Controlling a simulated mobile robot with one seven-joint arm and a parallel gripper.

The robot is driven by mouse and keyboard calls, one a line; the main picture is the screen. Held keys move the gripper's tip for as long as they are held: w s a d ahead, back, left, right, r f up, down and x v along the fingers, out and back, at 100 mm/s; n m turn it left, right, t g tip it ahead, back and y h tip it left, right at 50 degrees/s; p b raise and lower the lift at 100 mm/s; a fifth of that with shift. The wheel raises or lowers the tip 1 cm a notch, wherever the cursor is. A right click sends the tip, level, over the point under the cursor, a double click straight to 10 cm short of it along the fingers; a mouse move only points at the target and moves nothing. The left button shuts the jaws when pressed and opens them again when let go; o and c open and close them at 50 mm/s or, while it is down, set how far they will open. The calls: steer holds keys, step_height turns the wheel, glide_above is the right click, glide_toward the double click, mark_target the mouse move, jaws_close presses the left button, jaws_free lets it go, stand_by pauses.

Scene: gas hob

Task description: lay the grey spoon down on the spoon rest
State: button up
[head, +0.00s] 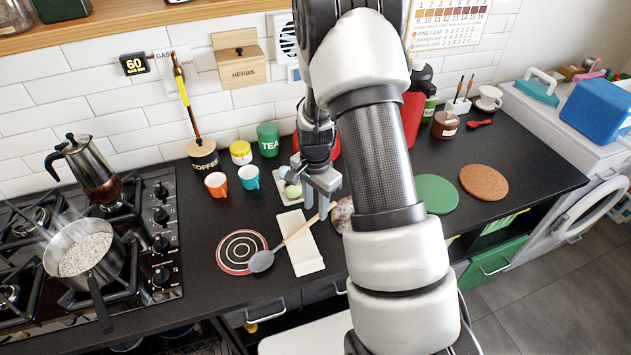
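The grey spoon (262,261) has a grey bowl and a light wooden handle. It lies slantwise across or just above a long white rest (306,258), which looks like the spoon rest. Its bowl points to the lower left, past the rest's left edge, and its handle runs to the upper right. My gripper (317,207) points down at the upper end of the handle, and one finger overlaps the handle in the picture. I cannot tell whether the fingers close on it, or whether the spoon touches the rest.
A round dark trivet with red and white rings (241,252) lies left of the rest. An orange cup (216,184) and a teal cup (249,177) stand behind. The hob holds a saucepan (82,248) and a moka pot (88,172). My arm hides part of the right counter.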

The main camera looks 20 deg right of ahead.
step_height(320, 180, up, 16)
steer(key=shift+p, duration=0.45)
steer(key=shift+s+a, duration=0.1)
